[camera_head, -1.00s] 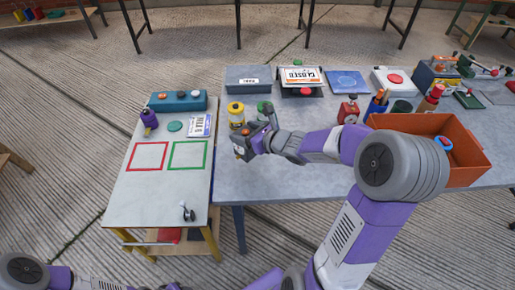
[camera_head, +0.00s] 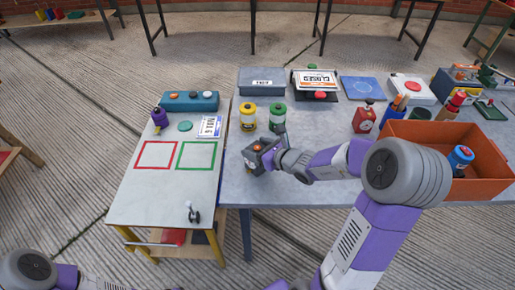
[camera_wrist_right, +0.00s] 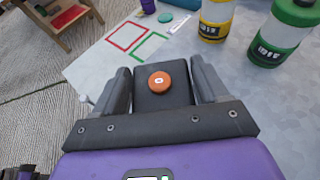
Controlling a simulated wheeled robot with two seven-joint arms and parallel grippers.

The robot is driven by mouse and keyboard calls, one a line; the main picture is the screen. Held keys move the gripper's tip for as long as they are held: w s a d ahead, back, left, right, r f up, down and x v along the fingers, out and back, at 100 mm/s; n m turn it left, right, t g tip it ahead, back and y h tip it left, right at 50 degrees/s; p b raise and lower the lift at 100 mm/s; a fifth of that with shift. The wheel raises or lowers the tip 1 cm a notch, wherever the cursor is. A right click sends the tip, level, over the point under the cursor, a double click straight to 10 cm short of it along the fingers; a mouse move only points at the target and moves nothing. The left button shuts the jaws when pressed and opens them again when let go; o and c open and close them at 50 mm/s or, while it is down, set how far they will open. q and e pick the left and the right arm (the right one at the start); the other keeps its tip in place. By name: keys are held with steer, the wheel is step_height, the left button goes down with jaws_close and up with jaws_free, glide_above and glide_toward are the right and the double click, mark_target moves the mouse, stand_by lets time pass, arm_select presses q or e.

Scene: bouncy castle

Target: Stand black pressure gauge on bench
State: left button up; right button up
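A small black-and-white round item (camera_head: 193,214) sits near the front edge of the left bench (camera_head: 150,195). It may be the pressure gauge; it is too small to be sure. My right gripper (camera_head: 256,156) is at the left front part of the grey table. Its fingers (camera_wrist_right: 165,85) flank a dark box with an orange round button (camera_wrist_right: 159,82), close against both sides, and appear shut on it. I cannot tell whether the box touches the table. My left gripper is out of view; only part of my left arm shows at the lower left.
The grey table (camera_head: 320,125) holds a yellow jar (camera_head: 248,116) and green jar (camera_head: 277,115) behind my gripper. An orange bin (camera_head: 480,188) stands at the right. The left bench has a red square (camera_head: 155,155), a green square (camera_head: 197,156) and a purple bottle (camera_head: 159,119).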

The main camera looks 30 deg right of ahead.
steer(key=o, duration=0.4)
steer(key=shift+r, duration=0.15)
steer(key=shift+s+d+r+p, duration=0.1)
steer(key=shift+s+r+p, duration=0.2)
steer(key=shift+p, duration=0.15)
steer(key=p+v, duration=0.3)
steer(key=v, duration=0.8)
steer(key=shift+s+f+p, duration=0.15)
steer(key=shift+s+p, duration=0.1)
steer(key=shift+p, duration=0.15)
